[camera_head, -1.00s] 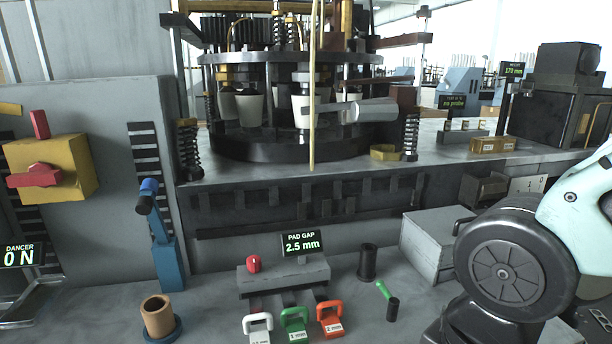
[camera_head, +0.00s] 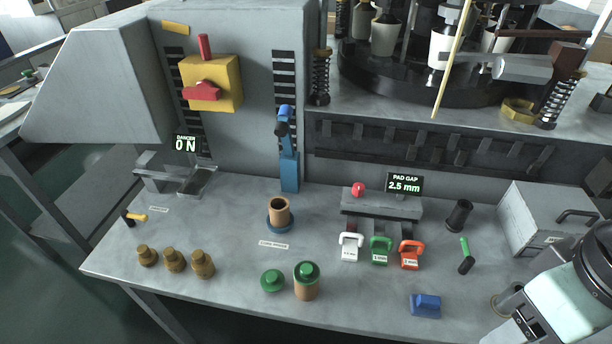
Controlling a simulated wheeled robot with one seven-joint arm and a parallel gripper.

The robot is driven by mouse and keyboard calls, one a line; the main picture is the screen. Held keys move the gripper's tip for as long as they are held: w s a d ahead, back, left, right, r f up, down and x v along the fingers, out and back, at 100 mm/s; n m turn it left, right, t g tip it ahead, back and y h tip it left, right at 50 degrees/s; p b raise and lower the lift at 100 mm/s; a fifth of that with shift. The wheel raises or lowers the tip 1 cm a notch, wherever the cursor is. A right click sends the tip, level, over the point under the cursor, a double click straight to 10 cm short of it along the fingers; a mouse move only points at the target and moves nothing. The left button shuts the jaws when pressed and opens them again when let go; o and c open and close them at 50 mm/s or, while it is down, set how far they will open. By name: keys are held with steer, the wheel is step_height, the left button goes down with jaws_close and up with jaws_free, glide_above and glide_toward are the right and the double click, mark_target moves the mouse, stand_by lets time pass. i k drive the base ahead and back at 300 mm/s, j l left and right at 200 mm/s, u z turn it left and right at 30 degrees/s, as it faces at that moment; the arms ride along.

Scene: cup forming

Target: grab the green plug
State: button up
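Two green plug-like pieces show in the head view. One green plug (camera_head: 272,281) with a round knob on top sits alone on the bench, near its front edge. Another green piece (camera_head: 306,269) with a knob sits on top of a brown cylinder (camera_head: 306,290) just to the right. I cannot tell which one the task names. Both are uncovered, with nothing of mine near them. Part of my arm shows at the far lower right, well away from both. My gripper is not in view.
Several brass weights (camera_head: 173,261) stand to the left, and a cork-coloured cup (camera_head: 280,210) in a blue base stands behind. White, green and orange tags (camera_head: 381,250) hang from a grey block. A blue block (camera_head: 426,304) lies right. Bench is clear around the plugs.

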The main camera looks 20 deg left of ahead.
mark_target(273, 280)
steer(key=k+j, duration=0.45)
steer(key=j, duration=0.15)
steer(key=k+j+z, duration=0.1)
steer(key=k+j, duration=0.3)
steer(key=j, duration=0.25)
